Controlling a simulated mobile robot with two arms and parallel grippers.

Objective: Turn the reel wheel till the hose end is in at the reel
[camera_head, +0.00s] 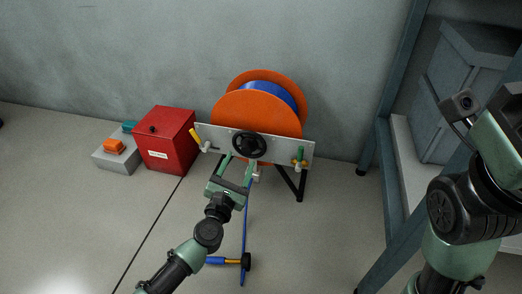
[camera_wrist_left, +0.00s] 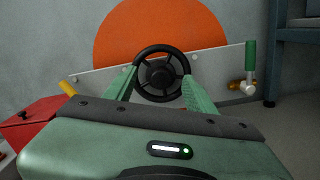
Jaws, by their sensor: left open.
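The orange reel (camera_head: 255,115) with blue hose (camera_head: 272,90) wound on it stands against the wall behind a grey panel (camera_head: 220,140). The black reel wheel (camera_head: 248,147) is on the panel's front; it also shows in the left wrist view (camera_wrist_left: 161,74). My left gripper (camera_head: 238,161) is open, its fingers (camera_wrist_left: 159,76) to either side of the wheel; I cannot tell whether they touch it. Blue hose runs from below the panel down to the floor. The hose end (camera_head: 228,261), blue and orange with a black part, lies there. My right arm is at the right; its fingers are not visible.
A red box (camera_head: 167,140) and a grey box with an orange top (camera_head: 115,150) stand left of the reel. A yellow handle (camera_head: 196,134) and a green-handled valve (camera_head: 299,156) sit on the panel. A blue-grey rack (camera_head: 394,180) stands at the right.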

